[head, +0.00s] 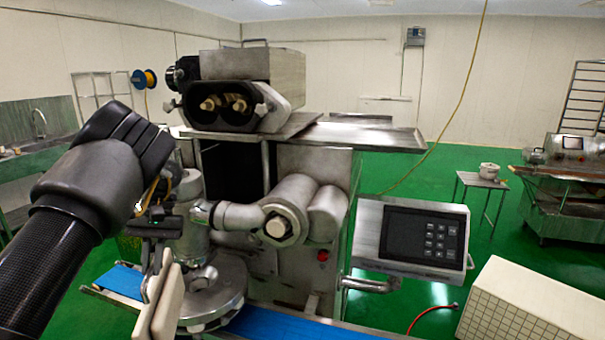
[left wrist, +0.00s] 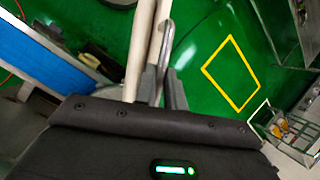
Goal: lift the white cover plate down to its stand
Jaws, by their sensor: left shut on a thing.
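The white cover plate (head: 163,308) is a cream, flat plate, seen at a steep angle at the bottom left of the head view. It hangs tilted below my left gripper (head: 156,270), which is shut on its upper part. In the left wrist view the plate (left wrist: 140,45) shows nearly edge-on, with a curved metal handle beside it, between the fingers of my left gripper (left wrist: 155,85). The plate's lower end is cut off by the head view's edge. I cannot tell which thing is its stand. My right gripper is not in view.
The encrusting machine (head: 315,165) stands just right of the plate, with a round metal turntable (head: 215,298) and blue conveyor belt (head: 270,326) close by. A control panel (head: 422,235) juts out at right. A white tiled box (head: 525,305) stands at lower right. Green floor lies open behind.

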